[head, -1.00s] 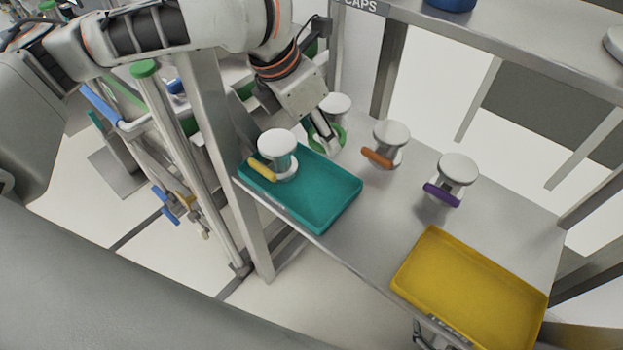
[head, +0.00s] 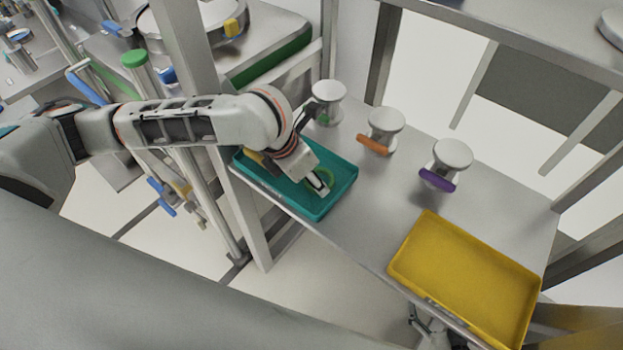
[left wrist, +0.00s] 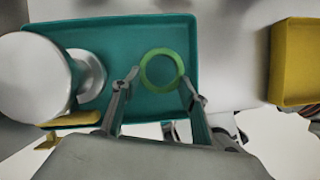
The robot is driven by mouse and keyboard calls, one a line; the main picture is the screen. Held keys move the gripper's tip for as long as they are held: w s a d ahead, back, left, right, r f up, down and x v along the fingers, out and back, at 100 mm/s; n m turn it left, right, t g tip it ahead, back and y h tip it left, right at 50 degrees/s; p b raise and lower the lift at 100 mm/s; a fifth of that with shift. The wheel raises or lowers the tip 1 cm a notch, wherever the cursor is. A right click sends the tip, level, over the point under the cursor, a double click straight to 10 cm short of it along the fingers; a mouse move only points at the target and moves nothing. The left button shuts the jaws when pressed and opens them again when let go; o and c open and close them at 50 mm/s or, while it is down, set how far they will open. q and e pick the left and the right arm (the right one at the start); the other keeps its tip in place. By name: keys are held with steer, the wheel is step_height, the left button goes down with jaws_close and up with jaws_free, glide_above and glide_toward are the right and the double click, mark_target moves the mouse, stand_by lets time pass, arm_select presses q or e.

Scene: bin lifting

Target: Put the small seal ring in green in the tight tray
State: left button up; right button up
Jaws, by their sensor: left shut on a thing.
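The green seal ring (head: 326,176) is between the fingers of my left gripper (head: 319,184), which is shut on it. In the left wrist view the ring (left wrist: 145,72) lies flat between the two fingertips (left wrist: 160,82), over the floor of the teal tray. The teal tray (head: 338,204) sits at the left end of the steel table; it also shows in the left wrist view (left wrist: 120,28). Whether the ring touches the tray floor I cannot tell.
White-topped stands (head: 328,91) line the table behind the tray; others carry orange (head: 374,146) and purple (head: 437,181) rings. One stand (left wrist: 38,75) is by the tray's left end, with a yellow piece (left wrist: 72,120). A yellow tray (head: 465,275) lies right.

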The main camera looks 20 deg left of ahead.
arm_select(q)
steer(key=shift+f, duration=0.65)
steer(key=o, duration=0.9)
steer(key=v, duration=1.2)
